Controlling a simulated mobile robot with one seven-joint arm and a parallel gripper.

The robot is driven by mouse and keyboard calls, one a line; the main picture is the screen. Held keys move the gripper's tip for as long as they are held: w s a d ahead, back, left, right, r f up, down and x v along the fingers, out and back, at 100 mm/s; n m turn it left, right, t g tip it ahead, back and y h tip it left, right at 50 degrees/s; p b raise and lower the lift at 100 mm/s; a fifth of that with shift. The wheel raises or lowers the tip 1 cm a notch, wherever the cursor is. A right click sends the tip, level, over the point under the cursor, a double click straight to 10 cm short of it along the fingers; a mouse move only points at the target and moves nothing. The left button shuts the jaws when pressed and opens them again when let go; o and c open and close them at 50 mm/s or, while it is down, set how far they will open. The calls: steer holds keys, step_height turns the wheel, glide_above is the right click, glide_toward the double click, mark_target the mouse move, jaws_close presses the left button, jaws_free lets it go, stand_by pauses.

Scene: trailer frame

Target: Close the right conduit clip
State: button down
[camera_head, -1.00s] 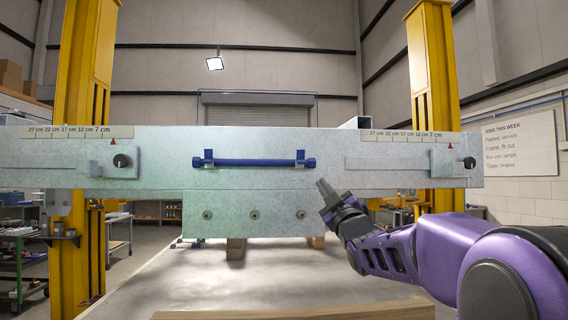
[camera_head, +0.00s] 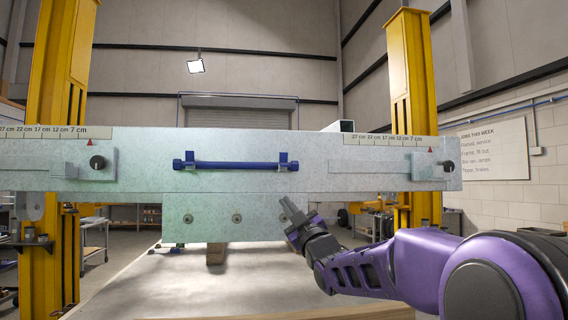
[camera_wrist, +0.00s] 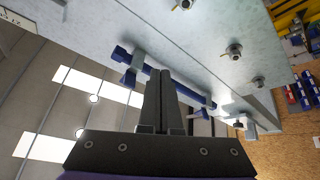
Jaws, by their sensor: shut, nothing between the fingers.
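A dark blue conduit (camera_head: 235,165) lies horizontally across the face of the grey frame beam. Its right clip (camera_head: 283,157) has a blue tab standing up above the conduit near its right end. The left clip (camera_head: 190,156) looks alike. My gripper (camera_head: 287,203) is shut and empty, below the right clip and in front of the lower plate. In the wrist view, which is turned over, my gripper's fingers (camera_wrist: 159,73) overlap the conduit (camera_wrist: 185,90). The nearer clip (camera_wrist: 132,70), which appears to be the right one, shows left of the fingertips, apart from them.
The beam (camera_head: 345,178) carries black knobs at left (camera_head: 97,162) and right (camera_head: 448,167), with printed scales above. A lower plate (camera_head: 225,205) with bolts hangs under the conduit. Yellow posts (camera_head: 412,110) stand behind.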

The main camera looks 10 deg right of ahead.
mark_target(286, 164)
steer(key=r+p, duration=0.1)
steer(key=r, duration=0.1)
steer(key=w+r+p, duration=0.1)
steer(key=r, duration=0.1)
steer(key=w+r+p, duration=0.1)
steer(key=r, duration=0.2)
steer(key=shift+w+r+p, duration=0.1)
steer(key=shift+w+p, duration=0.05)
steer(key=shift+p, duration=0.15)
steer(key=shift+r, duration=0.1)
stand_by(1.6)
steer(key=shift+w+r, duration=0.1)
steer(key=shift+r, duration=0.2)
steer(key=shift+w+r+p, duration=0.2)
steer(key=shift+r+p, duration=0.35)
steer(key=shift+r, duration=0.1)
steer(key=shift+w+r+p, duration=0.2)
steer(key=shift+r+p, duration=0.3)
steer(key=shift+r, duration=0.1)
stand_by(1.2)
steer(key=shift+f, duration=0.2)
steer(key=shift+s+f+b, duration=0.25)
steer(key=shift+f+b, duration=0.5)
steer(key=shift+b, duration=0.35)
steer(key=shift+s+f+b, duration=0.25)
steer(key=shift+f+b, duration=0.5)
steer(key=shift+b, duration=0.35)
